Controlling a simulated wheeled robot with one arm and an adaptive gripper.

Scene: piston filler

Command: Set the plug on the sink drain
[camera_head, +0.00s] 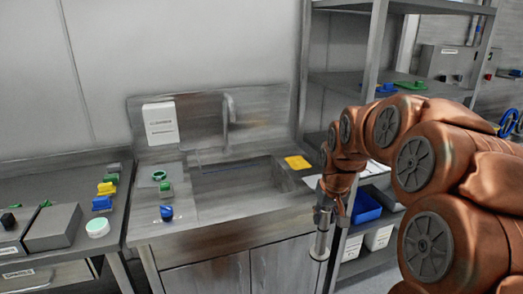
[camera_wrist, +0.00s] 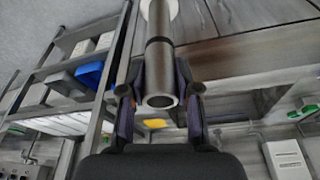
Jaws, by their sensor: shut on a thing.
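My gripper (camera_head: 325,208) is shut on a grey metal tube, which looks like the plug (camera_head: 322,240). The tube hangs roughly upright below the gripper, in front of the sink cabinet's right edge, with a wider pale lower end. In the wrist view the plug (camera_wrist: 160,62) lies between both fingers, its hollow end towards the camera and a white part at its far end. The sink (camera_head: 238,180) is a steel basin left of my gripper, with a tap (camera_head: 228,115) behind it. The drain is hidden inside the basin.
A yellow item (camera_head: 297,162) lies on the counter right of the basin. Small green and blue items, such as a blue one (camera_head: 166,213), stand left of it. A shelf rack (camera_head: 372,45) with a blue bin (camera_head: 365,207) stands close behind my arm.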

